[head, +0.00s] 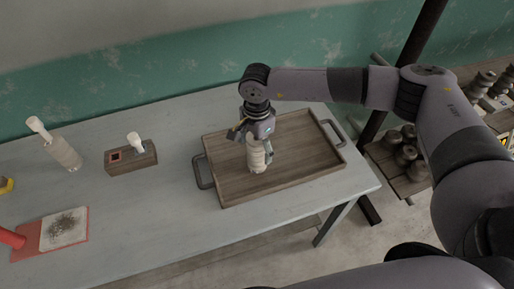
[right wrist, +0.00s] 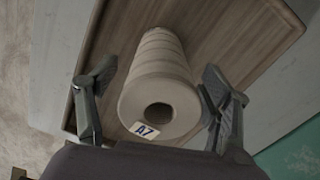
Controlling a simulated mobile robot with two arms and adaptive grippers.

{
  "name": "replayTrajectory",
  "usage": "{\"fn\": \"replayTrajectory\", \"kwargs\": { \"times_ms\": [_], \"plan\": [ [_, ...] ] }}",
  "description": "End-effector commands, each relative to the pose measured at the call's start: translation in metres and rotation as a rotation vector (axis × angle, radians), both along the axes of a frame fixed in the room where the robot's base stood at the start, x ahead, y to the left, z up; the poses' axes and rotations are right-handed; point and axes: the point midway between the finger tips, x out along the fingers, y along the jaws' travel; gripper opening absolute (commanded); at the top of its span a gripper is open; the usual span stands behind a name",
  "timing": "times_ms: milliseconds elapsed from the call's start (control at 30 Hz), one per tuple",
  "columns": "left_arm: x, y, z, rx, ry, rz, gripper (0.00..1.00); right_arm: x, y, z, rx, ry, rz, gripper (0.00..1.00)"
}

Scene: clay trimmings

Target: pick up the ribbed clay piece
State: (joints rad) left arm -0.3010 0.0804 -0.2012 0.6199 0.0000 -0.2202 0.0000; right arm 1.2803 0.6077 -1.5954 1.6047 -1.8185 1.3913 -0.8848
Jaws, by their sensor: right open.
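The ribbed clay piece (head: 257,157) is a pale ringed cylinder standing upright in the wooden tray (head: 295,177). In the right wrist view the ribbed clay piece (right wrist: 160,85) shows a dark round hole in its end and a label reading A7. My right gripper (head: 254,138) points down over the clay piece from above. Its two fingers (right wrist: 157,105) are open, one on each side of the piece, with visible gaps. My left gripper is not in view.
The tray has dark handles at both ends and otherwise bare floor. To its left are a wooden block (head: 131,160) with a white-topped peg, a tilted pale bottle (head: 65,153) and a red-edged pad (head: 64,228). Shelves with dark weights (head: 402,146) stand at the right.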

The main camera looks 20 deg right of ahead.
Motion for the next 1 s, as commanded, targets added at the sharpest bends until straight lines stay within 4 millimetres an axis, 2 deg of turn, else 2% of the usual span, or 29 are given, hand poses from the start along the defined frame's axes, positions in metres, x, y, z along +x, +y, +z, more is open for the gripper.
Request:
{"fn": "replayTrajectory", "kwargs": {
  "times_ms": [133, 367, 1000],
  "plan": [
    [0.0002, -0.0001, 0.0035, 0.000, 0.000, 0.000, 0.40, 0.0000, -0.0002, -0.0104, 0.000, 0.000, 0.000, 0.73],
    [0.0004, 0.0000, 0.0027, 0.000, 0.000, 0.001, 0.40, 0.0001, -0.0003, -0.0116, 0.000, -0.001, 0.000, 0.71],
    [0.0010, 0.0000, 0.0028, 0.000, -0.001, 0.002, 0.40, 0.0002, -0.0003, -0.0110, 0.000, -0.001, -0.001, 0.29]
  ]
}}
